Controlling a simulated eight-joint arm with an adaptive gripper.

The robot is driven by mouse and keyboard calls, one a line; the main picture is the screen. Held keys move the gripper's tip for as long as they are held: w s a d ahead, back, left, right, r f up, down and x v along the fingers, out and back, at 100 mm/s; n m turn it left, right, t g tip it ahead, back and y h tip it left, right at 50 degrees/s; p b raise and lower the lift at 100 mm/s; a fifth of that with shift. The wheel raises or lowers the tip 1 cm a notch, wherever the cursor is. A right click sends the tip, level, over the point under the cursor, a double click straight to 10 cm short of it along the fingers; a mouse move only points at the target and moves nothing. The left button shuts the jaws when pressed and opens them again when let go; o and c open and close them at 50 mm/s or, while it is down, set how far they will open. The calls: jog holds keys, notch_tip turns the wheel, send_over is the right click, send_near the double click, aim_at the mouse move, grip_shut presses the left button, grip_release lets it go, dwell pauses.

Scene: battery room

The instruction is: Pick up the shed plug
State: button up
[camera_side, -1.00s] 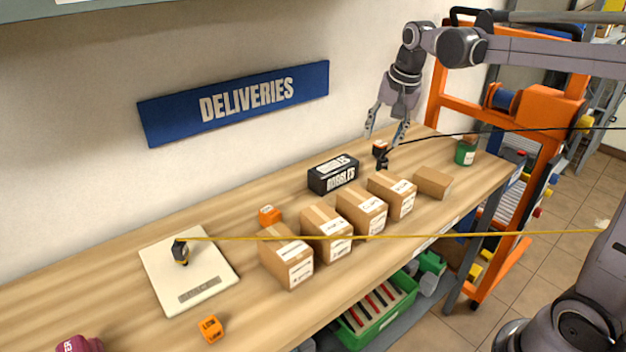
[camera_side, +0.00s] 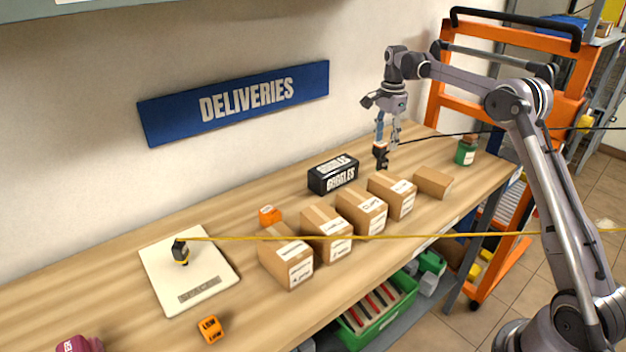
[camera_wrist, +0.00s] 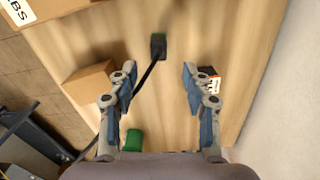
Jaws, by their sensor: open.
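A dark plug (camera_side: 382,161) on a black cable stands on the bench near the wall, just below my gripper (camera_side: 387,142). In the wrist view this plug (camera_wrist: 158,46) has some green on it and lies ahead of my open, empty fingers (camera_wrist: 160,75), roughly centred between them. Its cable runs past the left finger. A second plug (camera_side: 181,252), black and yellow on a yellow cable, stands on a white pad (camera_side: 212,278) at the left, far from my gripper. I cannot read which plug is marked shed.
A small dark block with a label (camera_wrist: 212,80) sits just right of my fingers in the wrist view. A black goggles box (camera_side: 333,175), several cardboard boxes (camera_side: 361,212) and a green can (camera_side: 465,152) stand around. The yellow cable (camera_side: 440,235) crosses above the boxes.

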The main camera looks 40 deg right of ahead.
aim_at(383, 158)
jog(key=shift+s+a+f, duration=0.1)
jog(key=shift+f, duration=2.3)
jog(key=shift+a+f, duration=0.1)
jog(key=shift+f, duration=2.3)
grip_shut()
